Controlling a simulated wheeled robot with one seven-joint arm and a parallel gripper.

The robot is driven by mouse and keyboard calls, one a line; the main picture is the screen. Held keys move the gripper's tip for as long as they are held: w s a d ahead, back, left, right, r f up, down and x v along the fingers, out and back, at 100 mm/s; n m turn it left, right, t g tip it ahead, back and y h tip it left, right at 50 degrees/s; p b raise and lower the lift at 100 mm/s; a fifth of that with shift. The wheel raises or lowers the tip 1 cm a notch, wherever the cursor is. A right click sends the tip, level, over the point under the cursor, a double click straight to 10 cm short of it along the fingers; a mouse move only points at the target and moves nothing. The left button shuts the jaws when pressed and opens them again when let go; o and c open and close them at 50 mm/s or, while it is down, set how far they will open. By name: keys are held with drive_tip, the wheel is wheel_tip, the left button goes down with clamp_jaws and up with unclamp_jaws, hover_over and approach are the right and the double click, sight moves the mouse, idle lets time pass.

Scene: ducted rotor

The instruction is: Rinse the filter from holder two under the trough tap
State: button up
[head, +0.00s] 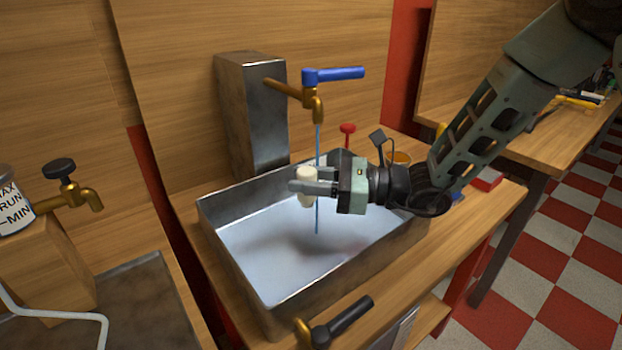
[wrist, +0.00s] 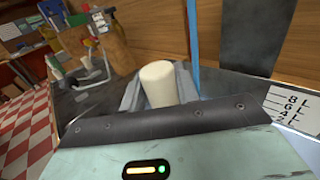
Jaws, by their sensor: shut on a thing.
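My gripper (head: 315,184) is shut on a cream cylindrical filter (head: 306,173) and holds it above the metal trough (head: 233,275). The filter also shows between the fingers in the wrist view (wrist: 157,84). The brass tap (head: 316,104) with a blue lever (head: 335,75) stands over the trough. A thin blue stream of water (head: 318,145) runs down from its spout, and it also shows in the wrist view (wrist: 193,45). The stream passes close beside the filter; I cannot tell if it touches it. The filter's lower part is partly hidden by a finger.
A metal post (head: 250,120) carries the tap behind the trough. A red knob (head: 347,130) stands behind my gripper. A second brass tap with a black knob (head: 60,170) is at the left. A black-handled valve (head: 342,320) sits at the trough's front.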

drive_tip(key=s, duration=0.1)
drive_tip(key=s+a, duration=0.1)
drive_tip(key=s, duration=0.3)
drive_tip(key=shift+a+b, duration=0.3)
idle(1.2)
drive_tip(key=s+a+r+p, duration=0.1)
drive_tip(key=s+r+p, duration=0.1)
drive_tip(key=s+r, duration=0.2)
drive_tip(key=shift+s+a+p, duration=0.3)
drive_tip(key=shift+s+p, duration=0.05)
drive_tip(key=shift+s, duration=0.1)
idle(0.6)
